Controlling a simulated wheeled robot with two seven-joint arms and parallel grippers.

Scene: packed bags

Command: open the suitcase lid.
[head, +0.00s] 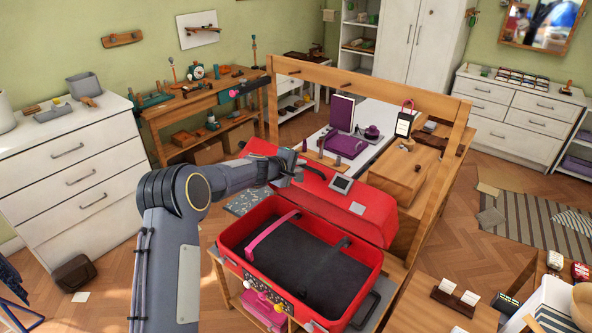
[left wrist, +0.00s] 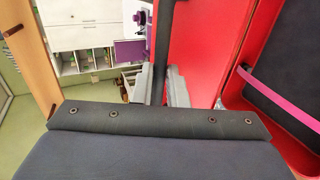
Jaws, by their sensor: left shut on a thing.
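The red suitcase has a base (head: 332,225) with a dark lining, a pink strap (head: 268,236) and a dark strap (head: 330,266). Its red lid (head: 372,207) is raised off the base, which lies open to view. In the left wrist view the red inner side of the lid (left wrist: 197,45) stands beside the base with the pink strap (left wrist: 258,82). My right gripper is not in view.
A wooden frame (head: 455,140) rises behind the suitcase. Wooden boxes (head: 395,172) stand right of that. White drawers (head: 70,170) stand at the left. The floor at the right has a striped rug (head: 530,225).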

